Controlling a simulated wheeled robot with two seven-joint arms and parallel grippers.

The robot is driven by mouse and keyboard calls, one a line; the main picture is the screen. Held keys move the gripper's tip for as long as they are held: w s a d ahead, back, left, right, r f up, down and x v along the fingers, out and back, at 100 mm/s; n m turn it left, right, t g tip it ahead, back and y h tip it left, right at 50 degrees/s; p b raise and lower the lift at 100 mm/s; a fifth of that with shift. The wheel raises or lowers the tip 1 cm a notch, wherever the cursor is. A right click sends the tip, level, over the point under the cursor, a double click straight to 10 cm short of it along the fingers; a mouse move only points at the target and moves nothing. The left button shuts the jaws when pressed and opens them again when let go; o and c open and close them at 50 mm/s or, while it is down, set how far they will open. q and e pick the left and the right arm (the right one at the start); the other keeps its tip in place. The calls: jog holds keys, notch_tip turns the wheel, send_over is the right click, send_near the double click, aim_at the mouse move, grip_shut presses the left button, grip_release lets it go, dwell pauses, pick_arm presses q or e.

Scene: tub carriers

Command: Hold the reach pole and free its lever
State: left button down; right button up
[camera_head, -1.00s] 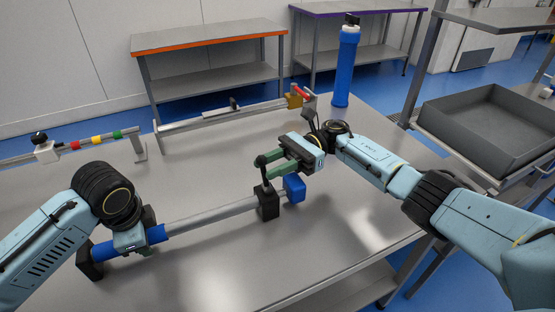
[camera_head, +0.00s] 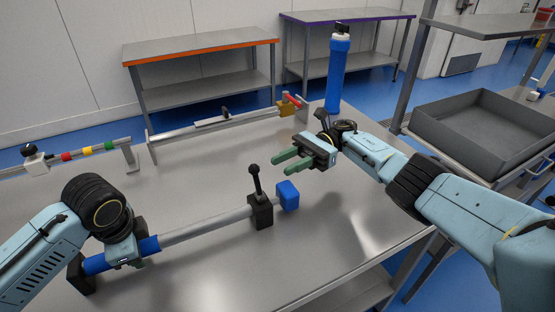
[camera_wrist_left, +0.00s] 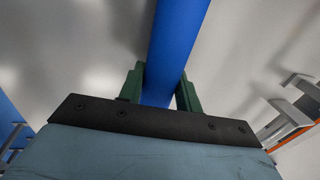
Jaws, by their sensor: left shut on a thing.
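The reach pole (camera_head: 205,228) lies across the front of the table, with a blue grip (camera_head: 93,264) at its left end and a blue block (camera_head: 288,195) at its right end. Its black lever (camera_head: 257,182) with a round knob stands nearly upright, leaning slightly left, on a black block (camera_head: 260,211). My left gripper (camera_head: 130,255) is shut on the blue grip. In the left wrist view, the blue grip (camera_wrist_left: 178,45) runs between the green fingers (camera_wrist_left: 160,90). My right gripper (camera_head: 279,166) is open and empty, to the right of the lever and apart from it.
Behind lies a rail (camera_head: 185,134) with a brass block (camera_head: 286,109) and red handle. A rail with coloured bands (camera_head: 90,150) is at the left. A blue cylinder (camera_head: 338,75) stands at the back right. A grey tub (camera_head: 480,125) sits on a side shelf.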

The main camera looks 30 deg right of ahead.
pick_arm(q)
jog(key=c, duration=0.9)
grip_release()
jog(key=r, duration=0.4)
jog(key=s+r, duration=0.1)
jog(key=r, duration=0.3)
jog(key=s+r, duration=0.1)
jog(key=r, duration=0.3)
jog(key=shift+s, duration=0.15)
